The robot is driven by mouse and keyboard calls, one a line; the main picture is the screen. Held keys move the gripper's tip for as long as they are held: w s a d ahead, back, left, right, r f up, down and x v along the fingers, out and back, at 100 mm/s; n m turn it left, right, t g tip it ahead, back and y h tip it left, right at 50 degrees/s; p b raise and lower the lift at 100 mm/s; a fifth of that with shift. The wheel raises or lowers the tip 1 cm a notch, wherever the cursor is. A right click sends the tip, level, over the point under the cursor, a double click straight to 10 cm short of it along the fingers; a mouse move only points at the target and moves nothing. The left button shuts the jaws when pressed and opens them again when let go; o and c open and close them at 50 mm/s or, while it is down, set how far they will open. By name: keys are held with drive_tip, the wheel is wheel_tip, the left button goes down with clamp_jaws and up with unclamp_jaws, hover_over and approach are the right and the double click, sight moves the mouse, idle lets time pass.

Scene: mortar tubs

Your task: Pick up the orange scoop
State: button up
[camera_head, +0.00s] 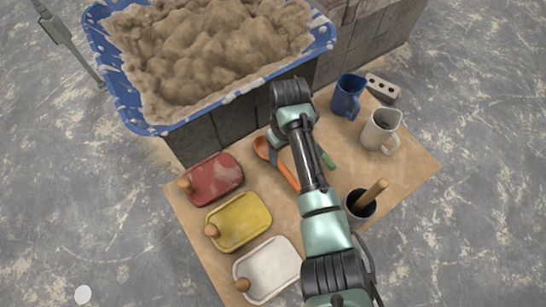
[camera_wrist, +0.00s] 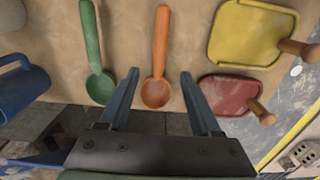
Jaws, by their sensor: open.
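The orange scoop (camera_wrist: 156,92) lies flat on the tan board, its bowl between my two fingers in the wrist view and its handle running up the picture. In the head view the orange scoop (camera_head: 262,148) shows just left of my arm, which hides part of it. My gripper (camera_wrist: 160,74) is open, with one finger on each side of the scoop and nothing between them held. I cannot tell how far above the scoop the fingers are. In the head view my gripper is mostly hidden behind my arm.
A green scoop (camera_wrist: 95,60) lies left of the orange one. Red (camera_head: 214,180), yellow (camera_head: 240,222) and white (camera_head: 268,270) handled floats lie to the left. Blue (camera_head: 347,97) and white (camera_head: 381,131) jugs stand right. A mortar tub (camera_head: 127,105) stands behind on blocks.

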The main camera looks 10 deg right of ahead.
sight(284, 168)
wheel_tip(284, 168, down, 9)
drive_tip(key=b, duration=0.4)
drive_tip(key=shift+d+r, duration=0.1)
drive_tip(key=shift+r, duration=0.15)
clamp_jaws()
idle(1.1)
